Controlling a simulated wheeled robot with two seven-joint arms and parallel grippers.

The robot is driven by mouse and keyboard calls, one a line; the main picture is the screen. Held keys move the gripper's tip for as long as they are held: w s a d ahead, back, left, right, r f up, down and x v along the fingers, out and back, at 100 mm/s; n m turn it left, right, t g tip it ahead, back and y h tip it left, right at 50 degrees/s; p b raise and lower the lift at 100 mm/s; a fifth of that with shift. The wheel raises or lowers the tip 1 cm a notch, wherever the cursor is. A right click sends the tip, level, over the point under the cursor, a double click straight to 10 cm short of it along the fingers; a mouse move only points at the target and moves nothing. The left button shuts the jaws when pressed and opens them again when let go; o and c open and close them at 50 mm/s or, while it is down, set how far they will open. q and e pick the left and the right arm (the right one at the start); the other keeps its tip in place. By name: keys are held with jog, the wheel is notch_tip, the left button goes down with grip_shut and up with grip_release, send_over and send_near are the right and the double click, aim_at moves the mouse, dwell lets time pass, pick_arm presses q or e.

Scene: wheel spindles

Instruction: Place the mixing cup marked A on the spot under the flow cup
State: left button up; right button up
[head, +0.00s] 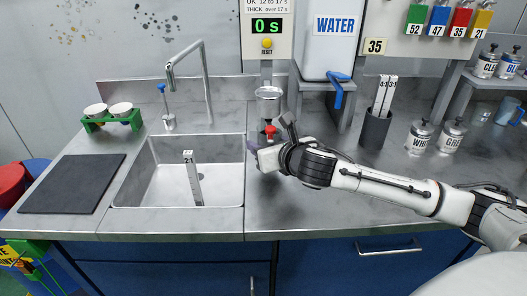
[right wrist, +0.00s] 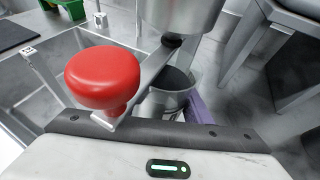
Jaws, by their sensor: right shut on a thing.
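The flow cup (head: 268,101) is a metal cup held on a stand below the timer; its lower part shows in the right wrist view (right wrist: 185,14). A red knob (right wrist: 103,77) is beside it, also in the head view (head: 270,131). My right gripper (head: 262,156) is low at the foot of this stand. It is shut on a pale metal cup with a purple part (right wrist: 200,118), mostly hidden, which I take for the mixing cup. Its rim is just below the flow cup's outlet. No letter A shows, and I cannot tell if it touches the counter. My left gripper is out of view.
A dark holder (head: 375,130) and lidded jars (head: 420,136) stand right. The white water tank (head: 327,55) is behind.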

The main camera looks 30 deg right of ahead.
jog(key=shift+w, duration=0.4)
jog(key=shift+f, duration=1.8)
jog(key=shift+f, duration=0.1)
jog(key=o, duration=1.2)
jog(key=v, duration=1.2)
